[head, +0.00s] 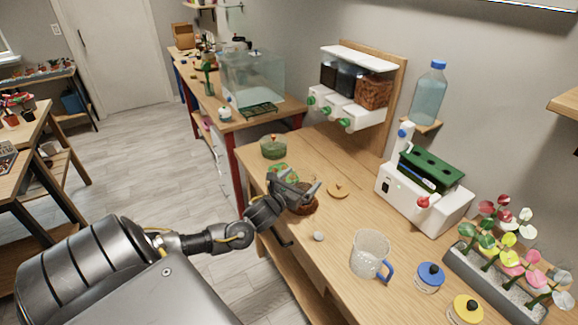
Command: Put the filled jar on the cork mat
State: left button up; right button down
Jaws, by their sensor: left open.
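A round container with brown filling (304,207), which looks like the filled jar, stands near the left edge of the wooden bench. My left gripper (305,188) is open, directly over and at this container, and hides part of it. I cannot tell whether the fingers touch it. A round tan disc with a small knob (338,190) lies just right of the gripper; it looks more like a lid than a mat. I cannot make out the cork mat for certain. My right gripper is not in view.
A clear mug with a blue handle (369,253), a blue lid (429,276) and a yellow lid (466,309) are in front. A white machine (425,197) and a dispenser (350,90) stand along the wall. A green-filled bowl (273,147) stands behind the gripper.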

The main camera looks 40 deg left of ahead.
pick_arm(q)
jog(key=s+b, duration=0.1)
jog(key=s, duration=0.9)
jog(key=shift+s+d+b, duration=0.15)
jog(key=shift+d+b, duration=0.25)
jog(key=shift+d, duration=0.05)
